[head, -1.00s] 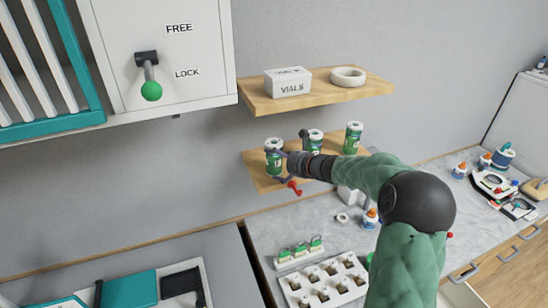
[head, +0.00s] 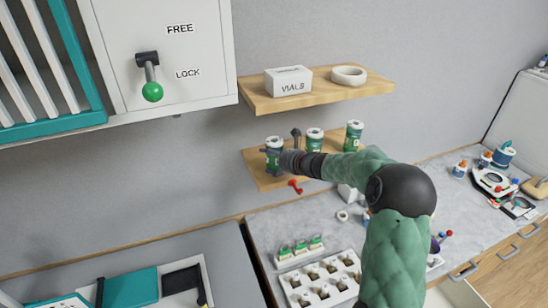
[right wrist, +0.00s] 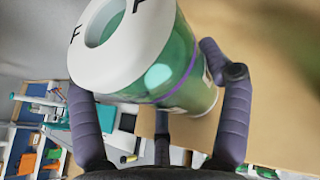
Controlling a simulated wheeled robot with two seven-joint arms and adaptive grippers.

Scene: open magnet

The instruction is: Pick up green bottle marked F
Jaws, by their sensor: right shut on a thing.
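The green bottle marked F (right wrist: 175,70) has a white ring-shaped lid with black F letters and fills the upper middle of the right wrist view, tilted in that picture. In the head view it is the leftmost green bottle (head: 274,143) on the lower wooden shelf. My right gripper (head: 283,155) is at this bottle, and its dark fingers (right wrist: 165,115) are closed around its body in the right wrist view. I cannot tell whether the bottle's base touches the shelf. My left gripper is not in view.
Two more green bottles stand to the right on the lower shelf (head: 262,180): a middle one (head: 314,138) and a right one (head: 354,135). The upper shelf (head: 255,97) above holds a VIALS box (head: 288,82) and a white ring (head: 348,76). A red-handled item (head: 295,187) shows below.

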